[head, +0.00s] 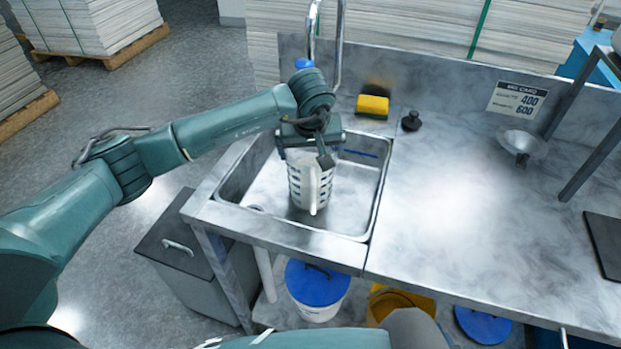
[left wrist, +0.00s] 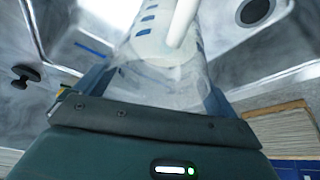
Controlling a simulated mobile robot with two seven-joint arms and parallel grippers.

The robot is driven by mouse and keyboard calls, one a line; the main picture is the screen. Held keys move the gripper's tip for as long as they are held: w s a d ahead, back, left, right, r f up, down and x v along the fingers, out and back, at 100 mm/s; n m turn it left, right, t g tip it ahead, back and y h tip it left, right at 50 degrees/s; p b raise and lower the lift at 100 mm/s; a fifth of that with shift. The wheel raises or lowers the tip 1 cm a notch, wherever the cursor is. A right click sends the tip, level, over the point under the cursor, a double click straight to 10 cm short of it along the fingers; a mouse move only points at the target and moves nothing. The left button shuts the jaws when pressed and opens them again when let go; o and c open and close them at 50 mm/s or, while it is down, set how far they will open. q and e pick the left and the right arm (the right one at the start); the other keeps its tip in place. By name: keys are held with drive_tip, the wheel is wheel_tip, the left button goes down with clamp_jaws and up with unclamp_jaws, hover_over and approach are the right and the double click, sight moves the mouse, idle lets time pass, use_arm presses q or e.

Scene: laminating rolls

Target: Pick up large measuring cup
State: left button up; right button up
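The large measuring cup (head: 309,184) is a clear jug with dark blue marks and a white handle. It is upright in the steel sink (head: 350,212) at the middle of the head view. My left gripper (head: 312,158) is above it, pointing down at its rim. In the left wrist view the cup (left wrist: 155,55) lies between the two fingers of the left gripper (left wrist: 150,95), one on each side of its wall. The fingers are spread about the cup's full width; whether they press on it is hard to see. My right gripper does not show in either view.
A yellow sponge (head: 373,105) and a black knob-like item (head: 411,121) stand behind the sink. A funnel (head: 522,143) and a sign (head: 517,98) are at the right. The tap (head: 337,50) rises close behind my left gripper. The counter right of the sink is mostly clear.

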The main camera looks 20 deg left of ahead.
use_arm(q)
drive_tip(key=c, duration=1.5)
drive_tip(key=shift+r, duration=0.15)
drive_tip(key=shift+w+r, duration=0.1)
